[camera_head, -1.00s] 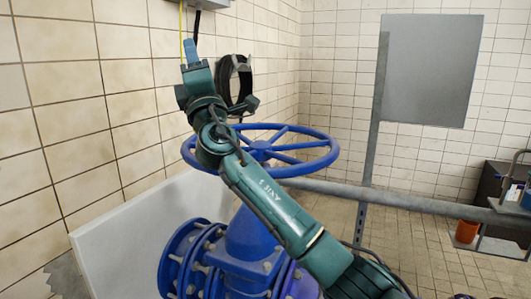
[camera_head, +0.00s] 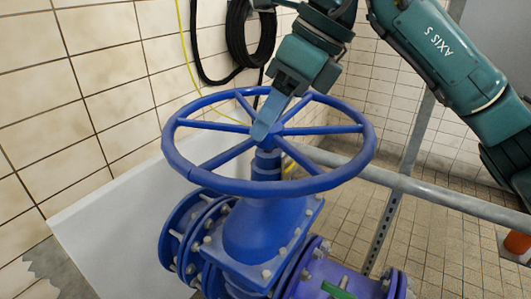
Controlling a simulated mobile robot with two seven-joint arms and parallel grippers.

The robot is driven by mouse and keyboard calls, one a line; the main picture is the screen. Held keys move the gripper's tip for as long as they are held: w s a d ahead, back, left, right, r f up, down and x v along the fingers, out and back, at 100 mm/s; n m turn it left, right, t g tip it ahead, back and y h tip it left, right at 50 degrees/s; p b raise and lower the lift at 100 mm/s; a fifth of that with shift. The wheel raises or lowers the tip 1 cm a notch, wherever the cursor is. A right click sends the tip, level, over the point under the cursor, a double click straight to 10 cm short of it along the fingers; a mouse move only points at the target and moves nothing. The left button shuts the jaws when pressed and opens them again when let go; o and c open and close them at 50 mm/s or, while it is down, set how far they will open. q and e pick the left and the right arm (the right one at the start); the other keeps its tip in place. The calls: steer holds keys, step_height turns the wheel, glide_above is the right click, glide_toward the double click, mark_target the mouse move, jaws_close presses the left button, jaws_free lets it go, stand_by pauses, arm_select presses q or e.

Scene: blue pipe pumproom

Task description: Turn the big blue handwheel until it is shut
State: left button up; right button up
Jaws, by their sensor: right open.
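The big blue handwheel (camera_head: 345,180) sits level on top of a blue flanged valve (camera_head: 250,235), in the middle of the head view. Its spokes meet at a central hub on an upright stem. My right arm comes in from the upper right. My right gripper (camera_head: 263,130) points down with its light-blue fingers in front of or over the wheel's hub, covering part of it. It is open; the gap between the fingers is hard to see from this side. I cannot tell whether it touches the hub. My left gripper is not in view.
A grey metal rail (camera_head: 420,190) runs behind the wheel to the right, with an upright post (camera_head: 385,225). A white panel (camera_head: 120,225) leans at the left by the tiled wall. A coiled black hose (camera_head: 250,45) hangs behind. An orange object (camera_head: 517,243) stands at the right edge.

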mark_target(250, 181)
steer(key=shift+h, duration=0.5)
steer(key=x, duration=0.4)
steer(key=d+x, duration=0.1)
steer(key=x, duration=0.7)
steer(key=shift+w+d+f, duration=0.1)
steer(key=shift+w+f, duration=0.05)
steer(key=shift+f, duration=0.45)
steer(key=shift+c, duration=0.4)
jaws_close()
